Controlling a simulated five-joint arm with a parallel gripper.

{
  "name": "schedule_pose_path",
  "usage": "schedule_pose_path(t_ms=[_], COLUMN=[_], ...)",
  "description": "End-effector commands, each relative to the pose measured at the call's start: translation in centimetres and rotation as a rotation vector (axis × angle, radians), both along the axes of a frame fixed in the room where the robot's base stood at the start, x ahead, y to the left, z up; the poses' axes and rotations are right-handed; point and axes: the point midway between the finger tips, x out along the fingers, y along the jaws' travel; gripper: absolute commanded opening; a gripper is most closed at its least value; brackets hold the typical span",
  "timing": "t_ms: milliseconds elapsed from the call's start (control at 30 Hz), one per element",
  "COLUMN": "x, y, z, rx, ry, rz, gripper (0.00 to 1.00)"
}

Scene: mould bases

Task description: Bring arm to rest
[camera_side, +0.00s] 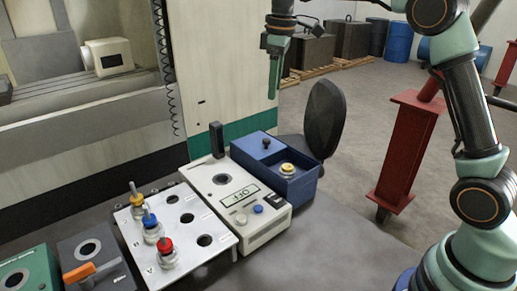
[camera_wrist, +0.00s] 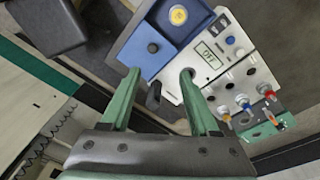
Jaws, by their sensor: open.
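My gripper (camera_side: 275,92) hangs fingers-down, high above the bench's far end and clear of everything on it. In the wrist view its two green fingers (camera_wrist: 161,76) are apart, with nothing between them. The white metal plate (camera_side: 188,248) on the bench holds three upright pieces along its left side: yellow-topped (camera_side: 136,200), blue-topped (camera_side: 151,224) and red-topped (camera_side: 166,250). The plate's right-hand holes are empty. A yellow-topped piece (camera_side: 287,169) sits in the blue box (camera_side: 292,189). The white device (camera_side: 243,221) has an open round hole and a display seeming to read OFF.
A dark unit with an orange handle (camera_side: 79,272) and a green unit (camera_side: 25,272) stand at front left. A black oval panel (camera_side: 324,118) rises behind the blue box. A machine wall (camera_side: 205,80) stands behind the bench. A red stand (camera_side: 405,150) is on the right.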

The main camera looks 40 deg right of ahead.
Motion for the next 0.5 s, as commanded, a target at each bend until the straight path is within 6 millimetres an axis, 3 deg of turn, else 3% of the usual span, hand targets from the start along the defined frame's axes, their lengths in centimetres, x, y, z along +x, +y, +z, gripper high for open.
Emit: schedule_pose_path(t_ms=[233, 500], x=[-5.6, -12.3], y=[0.8, 1.6], z=[2.4, 1.9], rx=[0.023, 0.072], ry=[-0.110, -0.222], rz=[-0.164, -0.339], gripper=[0.62, 0.62])
